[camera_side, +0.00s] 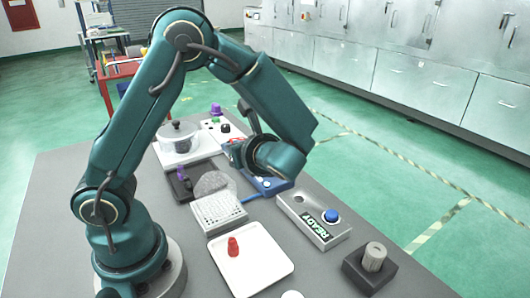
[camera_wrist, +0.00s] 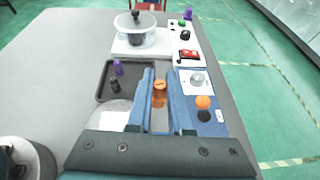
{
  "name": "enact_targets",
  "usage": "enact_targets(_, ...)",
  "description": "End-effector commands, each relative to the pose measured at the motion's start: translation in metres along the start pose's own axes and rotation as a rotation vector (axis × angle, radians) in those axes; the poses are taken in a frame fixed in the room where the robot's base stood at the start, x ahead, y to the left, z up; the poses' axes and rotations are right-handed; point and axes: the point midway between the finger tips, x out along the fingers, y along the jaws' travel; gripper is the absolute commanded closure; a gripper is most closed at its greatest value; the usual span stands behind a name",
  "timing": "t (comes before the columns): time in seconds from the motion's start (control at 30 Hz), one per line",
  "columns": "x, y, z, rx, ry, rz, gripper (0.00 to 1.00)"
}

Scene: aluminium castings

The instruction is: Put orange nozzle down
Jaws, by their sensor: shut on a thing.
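The orange nozzle (camera_wrist: 159,95) stands upright between the two blue fingers of my gripper (camera_wrist: 160,84) in the wrist view. The gripper is shut on it. The fingers hide its sides and what lies under it, so I cannot tell whether it touches anything below. In the side view my wrist hangs over the far middle of the table, and its links hide the fingers and the orange nozzle.
A dark tray (camera_wrist: 104,92) with purple and black pieces lies left of my gripper. A clear pot (camera_wrist: 135,38) stands beyond. A blue board with an orange knob (camera_wrist: 203,101) is at right. A white tray (camera_side: 272,262) holds a red piece (camera_side: 233,247).

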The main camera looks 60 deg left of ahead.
Motion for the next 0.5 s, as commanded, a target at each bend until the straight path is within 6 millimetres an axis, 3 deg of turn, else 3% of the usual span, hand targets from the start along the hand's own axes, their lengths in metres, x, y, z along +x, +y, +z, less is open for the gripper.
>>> enact_targets(0.17,0.001,0.069,-0.023,-0.207,-0.004,0.516,1.0)
enact_targets(0.3,-0.019,0.112,-0.041,-0.39,-0.003,0.95,1.0)
enact_targets(0.4,-0.04,0.129,-0.052,-0.514,-0.002,1.251,1.0)
enact_targets(0.5,-0.064,0.134,-0.059,-0.634,-0.001,1.539,1.0)
